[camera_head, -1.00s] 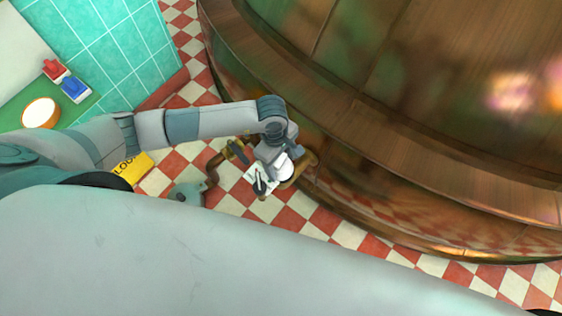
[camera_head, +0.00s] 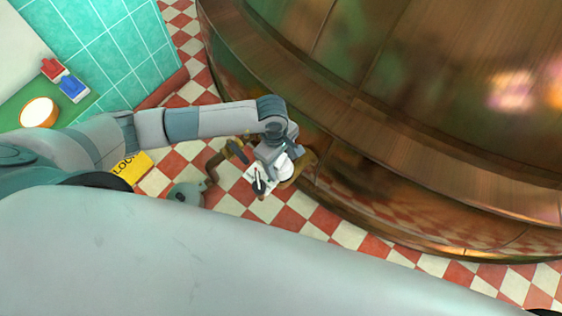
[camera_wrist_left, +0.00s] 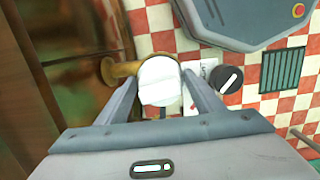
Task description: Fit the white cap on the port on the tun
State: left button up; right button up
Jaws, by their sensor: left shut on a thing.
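The copper tun (camera_head: 420,120) fills the right of the head view and the left edge of the left wrist view (camera_wrist_left: 25,110). A short brass pipe, the port (camera_wrist_left: 118,70), comes out near its foot, and it also shows in the head view (camera_head: 306,164). The white cap (camera_wrist_left: 160,85) sits between the fingers of my left gripper (camera_wrist_left: 163,98), at the pipe's end. My left gripper (camera_head: 273,172) is shut on the cap, which also shows in the head view (camera_head: 285,169). The cap hides the pipe mouth, so I cannot tell how far it is seated. My right gripper is out of view.
A black round knob (camera_wrist_left: 228,79) and a white card are close by the cap. Brown piping (camera_head: 213,165) and a yellow sign (camera_head: 131,168) lie left of the gripper. A floor grate (camera_wrist_left: 282,70) is at the right. Chequered floor is open below the tun.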

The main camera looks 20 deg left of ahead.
pick_arm(q)
jog(key=shift+f+b, duration=0.35)
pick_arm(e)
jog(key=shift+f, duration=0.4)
pick_arm(q)
jog(key=o, duration=1.1)
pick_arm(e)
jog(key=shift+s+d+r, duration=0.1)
pick_arm(q)
jog(key=shift+w+a+r+b, duration=0.1)
jog(key=shift+a+r+b, duration=0.2)
jog(key=shift+r, duration=2.6)
jog(key=shift+w+a+r+b, duration=0.15)
jog(key=shift+a+r, duration=0.2)
jog(key=shift+r, duration=2.5)
jog(key=shift+w+a+r+b, duration=0.1)
jog(key=shift+a+r, duration=0.25)
jog(key=shift+r, duration=2.55)
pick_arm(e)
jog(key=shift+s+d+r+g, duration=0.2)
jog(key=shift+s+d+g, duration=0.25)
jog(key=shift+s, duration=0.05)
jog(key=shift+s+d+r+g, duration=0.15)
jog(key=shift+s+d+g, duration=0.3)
